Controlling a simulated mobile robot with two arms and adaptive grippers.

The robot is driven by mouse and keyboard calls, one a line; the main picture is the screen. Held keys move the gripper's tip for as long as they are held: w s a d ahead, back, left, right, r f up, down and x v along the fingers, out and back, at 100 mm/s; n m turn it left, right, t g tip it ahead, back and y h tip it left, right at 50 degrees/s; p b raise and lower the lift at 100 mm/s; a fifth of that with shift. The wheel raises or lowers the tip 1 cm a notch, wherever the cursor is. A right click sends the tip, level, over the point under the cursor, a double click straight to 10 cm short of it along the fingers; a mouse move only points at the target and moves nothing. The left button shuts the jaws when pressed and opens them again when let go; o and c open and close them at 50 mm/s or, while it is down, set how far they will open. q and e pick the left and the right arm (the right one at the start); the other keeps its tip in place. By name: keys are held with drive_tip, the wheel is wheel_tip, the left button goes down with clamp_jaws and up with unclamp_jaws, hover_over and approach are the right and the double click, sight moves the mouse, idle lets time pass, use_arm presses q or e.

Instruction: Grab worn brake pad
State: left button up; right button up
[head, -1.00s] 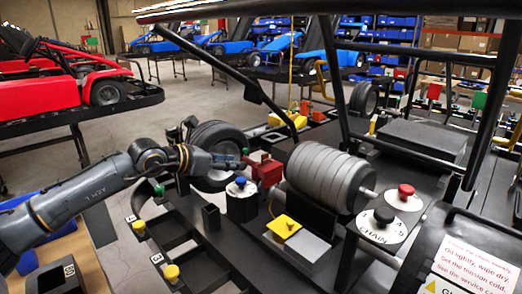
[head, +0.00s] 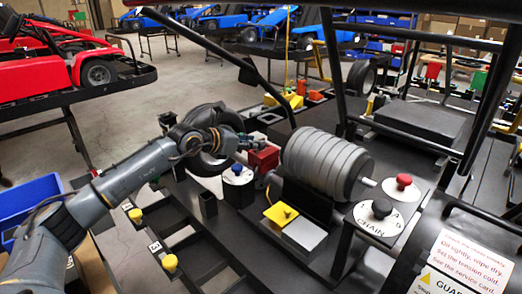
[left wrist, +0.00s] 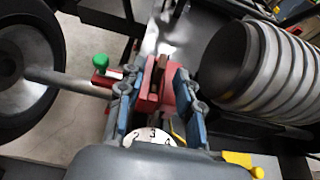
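A red caliper block (head: 264,157) stands beside the wheel on the kart stand; it also shows in the left wrist view (left wrist: 171,92). A thin brown plate, likely the worn brake pad (left wrist: 153,76), sits in the caliper's slot in the left wrist view. I cannot make it out in the head view. My left gripper (head: 246,141) is just above and left of the caliper. In the left wrist view its two blue fingers (left wrist: 156,92) are spread apart, with the caliper and the plate between and beyond them. The gripper appears empty. My right gripper is not in view.
A wheel (head: 205,140) is left of the caliper and a grey ribbed cylinder (head: 322,160) right of it. A green knob (left wrist: 100,61) is near the left finger. Black frame bars (head: 335,90) rise behind.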

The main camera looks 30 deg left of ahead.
sight(261, 139)
use_arm(q)
drive_tip(key=p+x, duration=0.1)
drive_tip(key=x, duration=0.3)
drive_tip(key=shift+w+d, duration=0.1)
drive_tip(key=shift+w, duration=0.05)
clamp_jaws()
drive_tip(key=shift+r, duration=0.1)
